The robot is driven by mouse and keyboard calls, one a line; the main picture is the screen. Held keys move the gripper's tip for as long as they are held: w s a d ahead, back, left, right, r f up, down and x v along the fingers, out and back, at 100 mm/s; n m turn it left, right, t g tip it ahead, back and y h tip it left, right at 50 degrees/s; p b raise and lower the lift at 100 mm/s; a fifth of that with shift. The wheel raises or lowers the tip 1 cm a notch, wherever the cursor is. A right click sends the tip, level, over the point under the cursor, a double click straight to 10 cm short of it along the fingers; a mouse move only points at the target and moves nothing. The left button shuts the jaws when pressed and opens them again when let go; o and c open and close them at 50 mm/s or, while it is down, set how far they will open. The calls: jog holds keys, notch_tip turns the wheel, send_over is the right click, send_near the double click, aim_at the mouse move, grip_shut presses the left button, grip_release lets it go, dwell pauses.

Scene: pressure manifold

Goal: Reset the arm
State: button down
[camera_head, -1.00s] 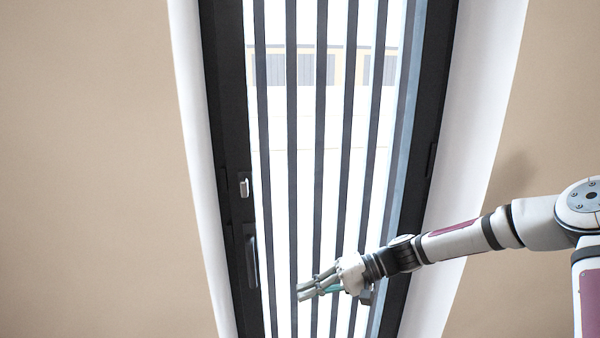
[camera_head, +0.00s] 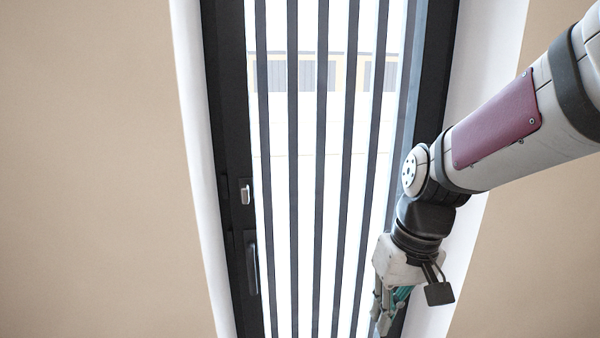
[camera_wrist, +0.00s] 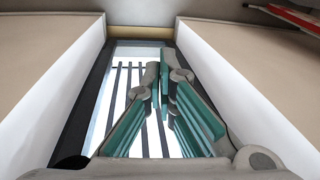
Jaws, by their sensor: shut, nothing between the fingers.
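My gripper (camera_head: 384,318) hangs at the lower right of the head view, pointing down, in front of the right side of a barred window door. My arm comes in from the right edge and bends down at the wrist. In the wrist view my gripper (camera_wrist: 165,75) shows its grey fingers with teal pads, shut with nothing between them. No object of a manifold shows in these frames.
The tall door (camera_head: 222,120) has a dark frame, vertical bars and a handle (camera_head: 251,262) on its left side. White reveals and plain beige walls (camera_head: 90,170) flank it. A red object (camera_wrist: 295,15) shows at the wrist view's upper right.

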jog(key=s+d+r+m+t+h, duration=0.1)
jog(key=s+d+r+t, duration=0.3)
jog(key=s, duration=0.8)
notch_tip(320, 180, up, 4)
jog(key=shift+s+d+r+m+t+h, duration=0.3)
jog(key=shift+d+m, duration=0.3)
jog(key=shift+d, duration=0.4)
jog(key=shift+w, duration=0.1)
